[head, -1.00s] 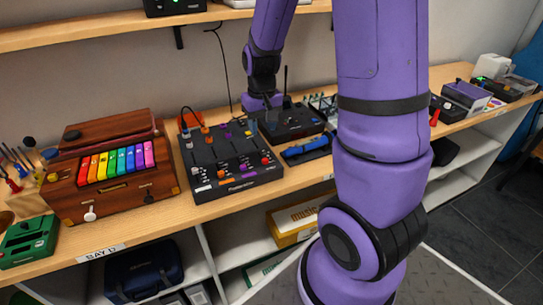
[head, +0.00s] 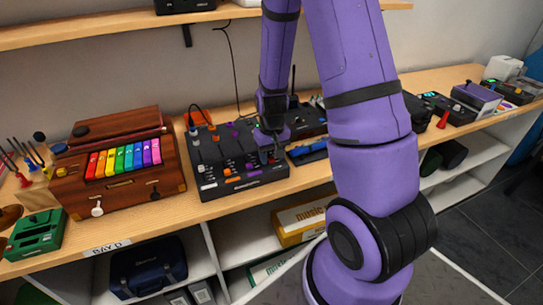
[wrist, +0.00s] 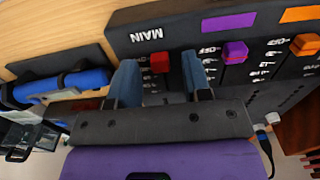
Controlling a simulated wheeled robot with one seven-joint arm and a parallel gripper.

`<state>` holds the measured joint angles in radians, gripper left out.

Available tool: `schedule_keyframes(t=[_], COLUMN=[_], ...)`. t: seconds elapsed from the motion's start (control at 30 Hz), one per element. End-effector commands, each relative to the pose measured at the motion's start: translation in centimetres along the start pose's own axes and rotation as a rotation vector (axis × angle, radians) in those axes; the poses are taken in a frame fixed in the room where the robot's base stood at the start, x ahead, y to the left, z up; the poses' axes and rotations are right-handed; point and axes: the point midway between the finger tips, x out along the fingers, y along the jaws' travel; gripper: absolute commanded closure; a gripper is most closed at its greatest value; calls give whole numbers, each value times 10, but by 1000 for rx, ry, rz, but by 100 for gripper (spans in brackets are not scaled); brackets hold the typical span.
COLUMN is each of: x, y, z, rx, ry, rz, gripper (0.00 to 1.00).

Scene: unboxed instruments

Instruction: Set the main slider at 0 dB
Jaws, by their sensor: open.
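The black mixer (head: 208,172) stands on the wooden bench. In the wrist view its panel (wrist: 185,33) appears upside down, with the label MAIN near the main slider's red cap (wrist: 159,62). My gripper (head: 268,156) is over the mixer's right front part. In the wrist view my gripper (wrist: 160,77) is open, with one blue-grey finger on each side of the red cap and visible gaps between. I cannot tell how deep the fingertips reach. The gripper body hides part of the slider's track, and I cannot make out the 0 dB mark.
A purple slider cap (wrist: 235,51) and an orange one (wrist: 304,44) sit beside the right finger. A blue device (wrist: 62,84) lies beside the mixer. A wooden box with coloured keys (head: 124,160) stands left of the mixer in the head view.

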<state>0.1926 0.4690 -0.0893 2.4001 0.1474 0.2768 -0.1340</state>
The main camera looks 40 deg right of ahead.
Motion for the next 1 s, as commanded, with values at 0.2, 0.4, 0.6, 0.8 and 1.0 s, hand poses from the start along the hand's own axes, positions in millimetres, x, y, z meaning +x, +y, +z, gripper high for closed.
schedule_keyframes(t=[0.2,0.4,0.6,0.8,1.0], x=[6,6,6,6,6], y=[0,0,0,0,0], z=[0,0,0,-4,-35], rx=[0,0,0,0,1], ry=[0,0,0,1,2], rz=[0,0,0,0,0], gripper=[55,58,100,100,100])
